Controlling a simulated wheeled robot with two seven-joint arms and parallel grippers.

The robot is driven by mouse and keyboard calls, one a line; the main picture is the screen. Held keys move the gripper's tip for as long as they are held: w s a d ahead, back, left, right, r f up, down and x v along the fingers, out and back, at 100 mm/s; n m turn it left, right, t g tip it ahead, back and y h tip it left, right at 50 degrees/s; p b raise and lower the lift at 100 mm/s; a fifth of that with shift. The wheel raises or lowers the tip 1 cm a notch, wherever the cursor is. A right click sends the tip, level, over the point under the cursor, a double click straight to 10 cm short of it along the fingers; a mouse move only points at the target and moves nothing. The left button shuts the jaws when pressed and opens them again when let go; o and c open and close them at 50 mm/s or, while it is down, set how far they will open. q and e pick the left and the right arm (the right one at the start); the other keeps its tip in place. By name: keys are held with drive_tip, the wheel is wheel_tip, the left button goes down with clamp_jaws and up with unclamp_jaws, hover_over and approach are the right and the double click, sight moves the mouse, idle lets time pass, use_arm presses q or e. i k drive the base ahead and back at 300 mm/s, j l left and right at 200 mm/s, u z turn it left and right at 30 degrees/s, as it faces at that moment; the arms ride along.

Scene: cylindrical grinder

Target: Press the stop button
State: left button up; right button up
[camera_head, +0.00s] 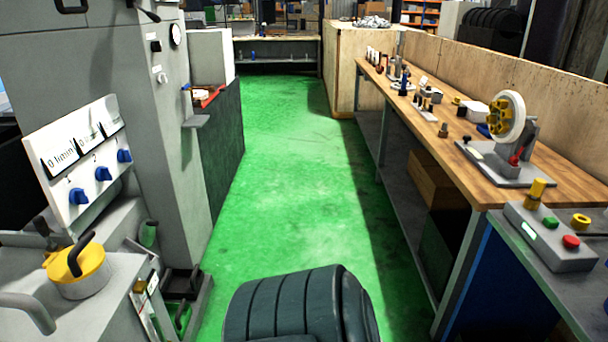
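A grey control box (535,246) sits on the grey bench at the lower right. It carries a red button (571,241), which looks like the stop button, near its right end. A green button (550,222) is to the left of and behind the red one. A yellow upright part (535,194) stands at the back of the box, and a small lit green-white window is on its front. Nothing covers the red button. Neither of my grippers is in view.
A wooden workbench (448,162) with tools and a white wheel (508,119) runs along the right. A grey machine with blue knobs (76,197) stands on the left. The green floor (285,180) between them is clear. A yellow ring (581,221) lies near the box.

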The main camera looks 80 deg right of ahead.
sight(571, 241)
drive_tip(key=z, duration=4.2)
